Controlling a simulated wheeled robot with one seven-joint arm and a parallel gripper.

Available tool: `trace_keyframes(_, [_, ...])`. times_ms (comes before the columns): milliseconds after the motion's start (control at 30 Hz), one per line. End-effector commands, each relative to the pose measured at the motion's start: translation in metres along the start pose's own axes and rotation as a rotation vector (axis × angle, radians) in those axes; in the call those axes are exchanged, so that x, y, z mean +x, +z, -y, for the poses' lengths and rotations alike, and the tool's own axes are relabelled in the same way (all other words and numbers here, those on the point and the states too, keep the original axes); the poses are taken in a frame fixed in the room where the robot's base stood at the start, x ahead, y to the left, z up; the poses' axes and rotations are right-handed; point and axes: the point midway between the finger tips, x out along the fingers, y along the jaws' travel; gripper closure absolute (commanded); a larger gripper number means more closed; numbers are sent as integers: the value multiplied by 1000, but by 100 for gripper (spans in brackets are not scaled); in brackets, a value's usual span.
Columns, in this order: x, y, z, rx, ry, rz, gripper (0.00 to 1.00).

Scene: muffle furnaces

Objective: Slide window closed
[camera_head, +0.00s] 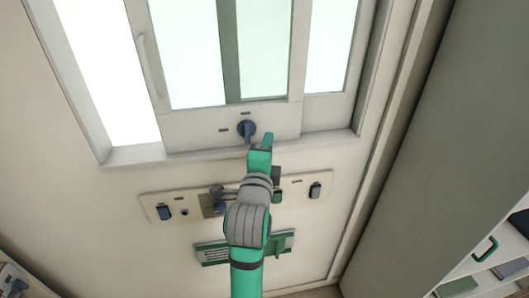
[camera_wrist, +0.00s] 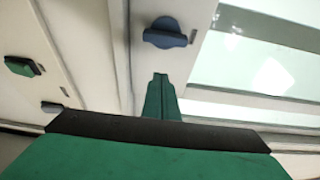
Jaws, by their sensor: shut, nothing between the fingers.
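The sliding window panel (camera_head: 190,122) has a pale frame, greenish glass and a thin upright handle (camera_head: 150,68) on its left edge. A bright gap (camera_head: 105,70) is open to the left of the panel. A blue knob (camera_head: 246,128) sits on the panel's bottom rail; it also shows in the wrist view (camera_wrist: 165,33). My green gripper (camera_head: 267,140) is shut and empty, its tips just below and right of the knob in the head view. In the wrist view, the closed fingertips (camera_wrist: 160,77) point toward the knob, and I cannot tell whether they touch the panel.
Below the window is a wall plate (camera_head: 160,199) with blue and dark switches, partly hidden by my arm. A green-edged vent (camera_head: 214,253) is lower down. A large grey surface (camera_head: 430,130) and shelves with a green handle (camera_head: 485,249) stand at right.

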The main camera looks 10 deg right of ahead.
Motion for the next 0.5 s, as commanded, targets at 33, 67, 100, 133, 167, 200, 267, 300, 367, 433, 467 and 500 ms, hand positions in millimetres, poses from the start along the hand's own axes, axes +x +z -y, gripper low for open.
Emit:
trace_keyframes(33, [10, -1, 0, 0, 0, -1, 100])
trace_keyframes(67, [16, -1, 0, 0, 1, -2, 100])
trace_keyframes(100, [23, -1, 0, 0, 1, -2, 100])
trace_keyframes(133, [28, -1, 0, -1, 1, -2, 100])
trace_keyframes(167, [32, 0, 0, -1, 0, -1, 100])
trace_keyframes(200, [27, 10, 0, -1, -1, 4, 100])
trace_keyframes(267, [23, 19, 0, -2, -1, 4, 100])
trace_keyframes(300, [21, 23, 0, -1, -1, 4, 100])
trace_keyframes(367, [20, 28, 0, -1, 0, 2, 100])
trace_keyframes(433, [18, 33, 0, -1, 0, 2, 100])
trace_keyframes(467, [17, 34, 0, -1, 0, 1, 100])
trace_keyframes(500, [16, 36, 0, -2, 0, 0, 100])
